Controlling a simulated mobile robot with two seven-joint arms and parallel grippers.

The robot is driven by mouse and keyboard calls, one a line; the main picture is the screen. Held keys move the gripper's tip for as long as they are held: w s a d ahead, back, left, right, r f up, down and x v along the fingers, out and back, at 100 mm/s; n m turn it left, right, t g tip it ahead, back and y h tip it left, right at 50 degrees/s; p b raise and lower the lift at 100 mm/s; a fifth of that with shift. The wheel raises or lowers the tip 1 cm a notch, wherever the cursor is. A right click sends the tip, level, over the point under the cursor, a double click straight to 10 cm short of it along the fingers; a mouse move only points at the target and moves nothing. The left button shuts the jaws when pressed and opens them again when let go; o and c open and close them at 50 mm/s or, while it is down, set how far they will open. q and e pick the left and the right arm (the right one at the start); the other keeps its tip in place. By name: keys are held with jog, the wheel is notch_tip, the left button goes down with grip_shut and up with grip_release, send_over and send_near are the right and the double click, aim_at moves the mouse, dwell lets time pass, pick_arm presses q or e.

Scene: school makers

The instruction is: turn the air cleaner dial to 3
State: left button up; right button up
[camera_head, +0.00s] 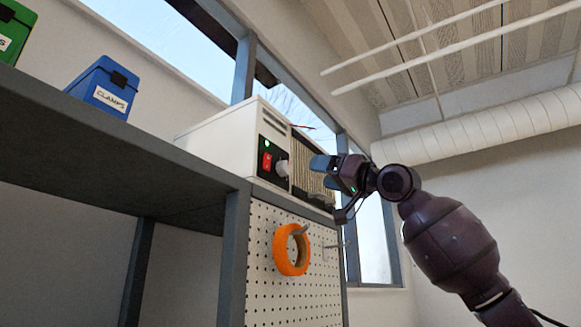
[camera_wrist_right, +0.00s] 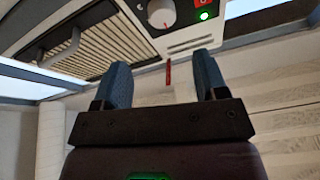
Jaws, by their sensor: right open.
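The air cleaner (camera_head: 222,140) is a white box on a high shelf. Its black panel carries a green light, a red switch (camera_head: 267,161) and a round pale dial (camera_head: 282,168). The dial (camera_wrist_right: 161,13) also shows at the top edge of the right wrist view, partly cut off. Which number it points to cannot be read. My right gripper (camera_head: 322,168) is just right of the dial in the head view. In the right wrist view its blue fingers (camera_wrist_right: 164,80) are spread with nothing held, apart from the dial. My left gripper is not in view.
A slatted grille (camera_head: 314,157) is beside the panel. A thin red strip (camera_wrist_right: 168,74) hangs near the fingers. Below, an orange tape roll (camera_head: 291,250) hangs on a pegboard (camera_head: 262,288). A blue clamps bin (camera_head: 103,88) stands left on the shelf (camera_head: 110,135). Room right of the cleaner is free.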

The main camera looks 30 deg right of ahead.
aim_at(288, 168)
jog(key=p+x, duration=0.3)
jog(key=x, duration=0.5)
jog(key=shift+w+a+r, duration=0.1)
jog(key=shift+w+a, duration=0.2)
jog(key=shift+a, duration=0.05)
jog(key=shift+w+a+r, duration=0.15)
jog(key=shift+w+a, duration=0.15)
jog(key=shift+w, duration=0.3)
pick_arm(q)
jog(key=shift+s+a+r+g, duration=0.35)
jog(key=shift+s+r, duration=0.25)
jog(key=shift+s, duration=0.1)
pick_arm(e)
jog(key=c, duration=0.9)
